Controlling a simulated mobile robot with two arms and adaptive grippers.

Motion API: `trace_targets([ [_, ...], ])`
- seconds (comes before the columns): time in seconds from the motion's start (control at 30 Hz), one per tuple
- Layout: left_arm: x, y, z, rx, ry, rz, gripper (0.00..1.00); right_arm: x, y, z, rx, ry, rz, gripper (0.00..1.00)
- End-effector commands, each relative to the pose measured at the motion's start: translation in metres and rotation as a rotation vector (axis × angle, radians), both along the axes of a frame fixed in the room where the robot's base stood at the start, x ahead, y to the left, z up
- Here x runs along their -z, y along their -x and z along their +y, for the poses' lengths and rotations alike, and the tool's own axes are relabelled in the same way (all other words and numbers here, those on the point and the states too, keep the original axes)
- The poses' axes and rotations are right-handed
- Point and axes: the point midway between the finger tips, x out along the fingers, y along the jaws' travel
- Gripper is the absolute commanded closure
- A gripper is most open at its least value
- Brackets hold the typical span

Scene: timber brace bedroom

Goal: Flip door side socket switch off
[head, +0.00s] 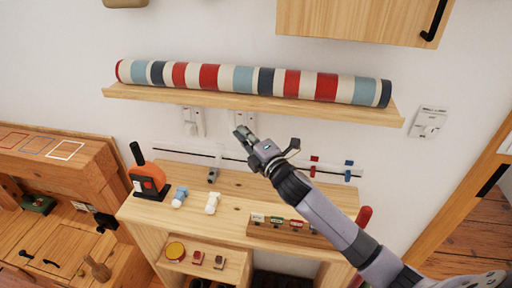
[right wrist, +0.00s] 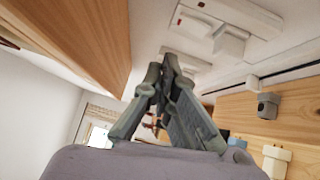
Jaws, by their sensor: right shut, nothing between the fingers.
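Two white wall sockets sit under the shelf in the head view. The left socket (head: 187,122) is clear. The right one (head: 250,120), closer to the door, is partly hidden behind my right gripper (head: 241,132). In the right wrist view a white socket (right wrist: 258,14) with a small red mark and a projecting white block shows close by at the top, and another white fitting shows farther off behind the fingertips. My right gripper (right wrist: 158,78) is shut and empty, just in front of the wall. Contact with a switch cannot be told. My left gripper is out of view.
A wooden shelf (head: 150,97) with a striped roll (head: 243,79) overhangs the sockets. Below is a wooden desk (head: 150,209) with an orange device (head: 147,178), small plugs and a rail. A white wall control (head: 429,122) hangs to the right, near the door frame.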

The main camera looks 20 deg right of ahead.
Motion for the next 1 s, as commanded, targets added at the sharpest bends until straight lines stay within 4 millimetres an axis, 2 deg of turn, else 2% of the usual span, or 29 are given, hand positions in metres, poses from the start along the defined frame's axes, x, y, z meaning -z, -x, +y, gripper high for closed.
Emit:
trace_targets([
  [0.23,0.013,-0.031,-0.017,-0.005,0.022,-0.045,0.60,0.000,0.040,-0.007,-0.003,0.002,0.001,1.00],
  [0.4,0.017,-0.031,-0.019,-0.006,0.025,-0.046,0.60,-0.003,0.059,-0.011,-0.002,0.001,0.001,1.00],
  [0.63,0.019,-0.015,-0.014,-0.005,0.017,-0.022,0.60,-0.006,0.065,-0.012,-0.001,0.000,0.000,1.00],
  [1.0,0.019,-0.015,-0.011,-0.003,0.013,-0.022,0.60,-0.006,0.065,-0.012,-0.001,-0.002,0.001,1.00],
])
